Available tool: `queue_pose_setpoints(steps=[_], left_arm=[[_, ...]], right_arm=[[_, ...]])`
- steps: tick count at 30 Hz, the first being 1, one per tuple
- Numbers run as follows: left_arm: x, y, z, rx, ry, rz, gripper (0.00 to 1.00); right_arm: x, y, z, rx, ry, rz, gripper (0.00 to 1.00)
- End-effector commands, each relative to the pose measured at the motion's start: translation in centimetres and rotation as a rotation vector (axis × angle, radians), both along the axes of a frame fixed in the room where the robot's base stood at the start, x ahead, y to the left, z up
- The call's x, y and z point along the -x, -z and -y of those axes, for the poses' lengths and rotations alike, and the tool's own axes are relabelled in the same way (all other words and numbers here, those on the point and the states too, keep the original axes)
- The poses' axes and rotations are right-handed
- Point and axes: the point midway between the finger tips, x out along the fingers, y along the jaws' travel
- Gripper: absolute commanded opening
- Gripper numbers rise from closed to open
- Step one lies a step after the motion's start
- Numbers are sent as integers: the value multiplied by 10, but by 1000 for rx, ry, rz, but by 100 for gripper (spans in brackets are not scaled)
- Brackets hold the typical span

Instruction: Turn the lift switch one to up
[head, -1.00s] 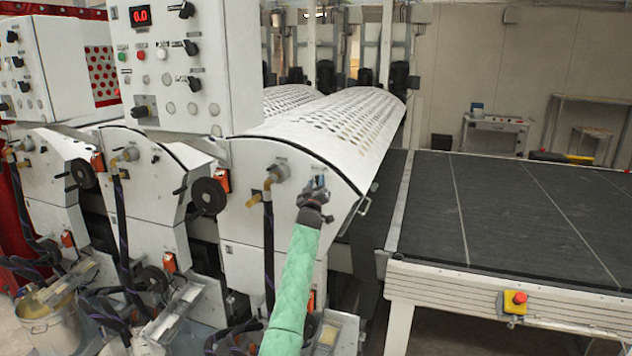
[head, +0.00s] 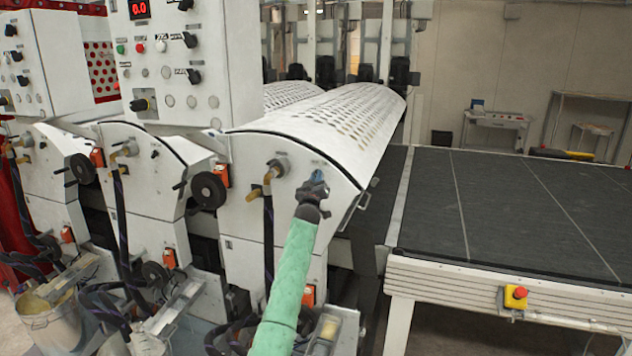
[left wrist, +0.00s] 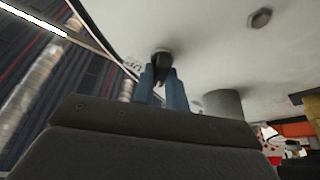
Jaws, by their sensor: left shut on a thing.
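The lift switch is a small black knob (left wrist: 161,62) on the white end panel of the nearest roller unit (head: 285,205). A label that seems to read "UP" is printed beside it in the left wrist view. My left gripper (head: 318,177) is at this panel, and its blue fingers (left wrist: 162,80) are shut on the knob, one on each side. In the head view the gripper hides the knob. Which way the knob points cannot be told clearly. My right gripper is in neither view.
A hose fitting (head: 278,168) sticks out of the panel left of my gripper. A black handwheel (head: 208,190) is further left. A dark conveyor table (head: 520,205) with a red stop button (head: 518,293) stands at right. A control cabinet (head: 228,60) rises at upper left.

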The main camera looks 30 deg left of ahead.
Motion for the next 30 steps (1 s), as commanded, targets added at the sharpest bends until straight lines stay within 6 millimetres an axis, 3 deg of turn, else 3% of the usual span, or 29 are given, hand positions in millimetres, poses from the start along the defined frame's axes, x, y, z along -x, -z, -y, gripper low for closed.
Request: queue_pose_setpoints(steps=[2, 6, 15, 22, 30], left_arm=[[1, 4, -1, -48, -1, -12, 0], [1, 6, -2, -153, -1, -38, 0], [1, 5, -2, -425, 0, -103, 0], [1, 3, -3, -628, -1, -154, 0], [1, 2, -2, -810, 0, -197, 0]], right_arm=[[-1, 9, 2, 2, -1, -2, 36], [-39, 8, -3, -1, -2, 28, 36], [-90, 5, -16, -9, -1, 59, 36], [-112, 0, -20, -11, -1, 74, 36], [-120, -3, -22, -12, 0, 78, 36]])
